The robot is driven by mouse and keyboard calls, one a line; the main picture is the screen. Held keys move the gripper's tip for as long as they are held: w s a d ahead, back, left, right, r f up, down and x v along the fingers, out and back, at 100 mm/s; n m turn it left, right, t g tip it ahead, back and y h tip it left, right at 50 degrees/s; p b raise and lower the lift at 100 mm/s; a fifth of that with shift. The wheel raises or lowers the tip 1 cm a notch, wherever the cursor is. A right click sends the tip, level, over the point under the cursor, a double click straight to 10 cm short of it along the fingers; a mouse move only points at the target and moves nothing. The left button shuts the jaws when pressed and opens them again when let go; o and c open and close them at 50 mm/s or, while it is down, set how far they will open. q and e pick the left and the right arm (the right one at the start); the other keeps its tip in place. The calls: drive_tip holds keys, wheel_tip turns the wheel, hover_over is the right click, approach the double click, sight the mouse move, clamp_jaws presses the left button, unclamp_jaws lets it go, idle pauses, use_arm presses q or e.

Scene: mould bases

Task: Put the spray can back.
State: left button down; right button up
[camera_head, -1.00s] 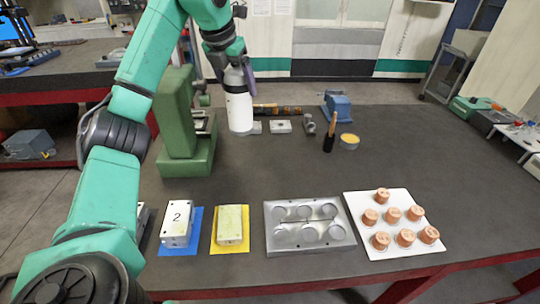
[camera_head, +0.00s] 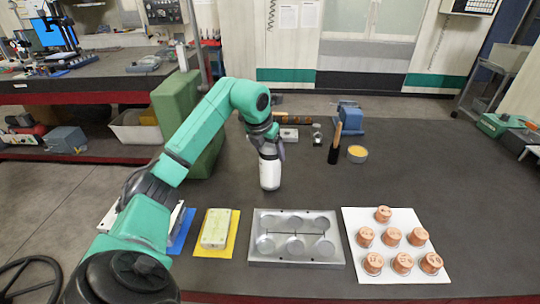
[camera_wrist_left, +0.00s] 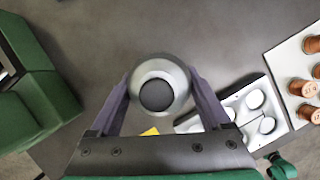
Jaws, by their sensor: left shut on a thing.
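The white spray can (camera_head: 269,172) is upright over the middle of the dark table, in the grip of my left gripper (camera_head: 266,143). In the left wrist view the can (camera_wrist_left: 160,88) shows from its top end, with a dark round cap, between the two fingers of my left gripper (camera_wrist_left: 160,95). I cannot tell whether its base touches the table. My right gripper is in neither view.
A grey mould base (camera_head: 295,258) with round cavities lies in front of the can. A white board (camera_head: 352,222) with several copper pieces is at right. A green press (camera_head: 172,110) stands at left. A brush (camera_head: 335,148) and yellow tin (camera_head: 357,154) stand behind right.

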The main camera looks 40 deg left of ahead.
use_arm(q)
drive_tip(key=shift+s+a+f, duration=0.15)
drive_tip(key=shift+a+f, duration=0.15)
drive_tip(key=shift+f, duration=0.4)
drive_tip(key=shift+d+f, duration=0.15)
unclamp_jaws()
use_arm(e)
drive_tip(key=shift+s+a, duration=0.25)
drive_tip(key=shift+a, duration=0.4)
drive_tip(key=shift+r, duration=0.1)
use_arm(q)
drive_tip(key=shift+r, duration=0.35)
drive_tip(key=b+v, duration=0.1)
drive_tip(key=v, duration=1)
drive_tip(key=shift+s+r, duration=0.2)
drive_tip(key=shift+r, duration=0.05)
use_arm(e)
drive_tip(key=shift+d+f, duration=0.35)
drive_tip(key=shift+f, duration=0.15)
use_arm(q)
drive_tip(key=shift+r, duration=0.1)
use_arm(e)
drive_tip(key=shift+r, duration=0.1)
